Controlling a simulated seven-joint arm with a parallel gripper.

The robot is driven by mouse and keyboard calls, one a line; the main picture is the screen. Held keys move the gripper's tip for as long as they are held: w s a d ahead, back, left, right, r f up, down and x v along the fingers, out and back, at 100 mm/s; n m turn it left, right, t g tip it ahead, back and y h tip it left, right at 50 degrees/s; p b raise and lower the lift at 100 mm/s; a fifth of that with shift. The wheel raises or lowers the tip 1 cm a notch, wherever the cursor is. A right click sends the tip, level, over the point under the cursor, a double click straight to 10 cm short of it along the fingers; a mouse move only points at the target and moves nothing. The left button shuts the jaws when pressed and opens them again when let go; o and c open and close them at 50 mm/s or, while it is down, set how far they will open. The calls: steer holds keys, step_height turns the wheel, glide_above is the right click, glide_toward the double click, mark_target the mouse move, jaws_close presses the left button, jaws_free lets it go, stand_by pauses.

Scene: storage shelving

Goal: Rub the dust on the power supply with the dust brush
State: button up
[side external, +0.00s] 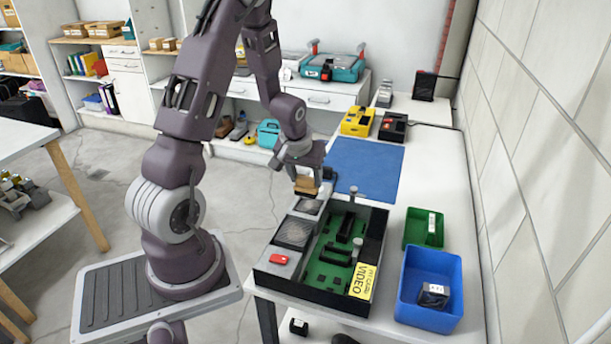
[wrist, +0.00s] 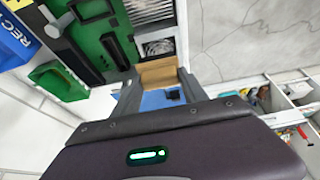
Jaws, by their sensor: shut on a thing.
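My gripper (side external: 304,172) is shut on the dust brush, a light-brown wooden block (side external: 306,186). The brush also shows between my fingers in the wrist view (wrist: 158,72); its bristles cannot be made out. The brush is at the far end of the open computer case (side external: 376,254), close to a small fan grille (wrist: 158,47). The grey unit along the case's left side, which looks like the power supply (side external: 275,262), has greyish grilles and a red switch. I cannot tell whether the brush touches it, or pick out separate dust.
A blue mat (side external: 365,165) lies behind the case, with a small dark item (side external: 328,173) at its near left corner. A green bin (side external: 412,228) and a blue bin (side external: 453,272) stand to the right. Yellow (side external: 357,121) and black boxes (side external: 393,127) stand behind the mat.

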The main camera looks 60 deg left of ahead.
mark_target(301, 193)
steer(key=shift+f, duration=2.7)
steer(key=shift+x, duration=0.85)
steer(key=shift+c, duration=1.3)
steer(key=shift+w+a, duration=2.15)
steer(key=shift+s+d, duration=2.2)
steer(key=shift+d, duration=0.05)
steer(key=shift+s+d, duration=0.1)
steer(key=shift+s, duration=0.2)
steer(key=shift+s+a, duration=0.25)
steer(key=shift+a, duration=0.05)
steer(key=shift+w+a, duration=2.4)
steer(key=shift+w, duration=0.05)
steer(key=shift+s+d, duration=2.45)
steer(key=shift+r, duration=4.2)
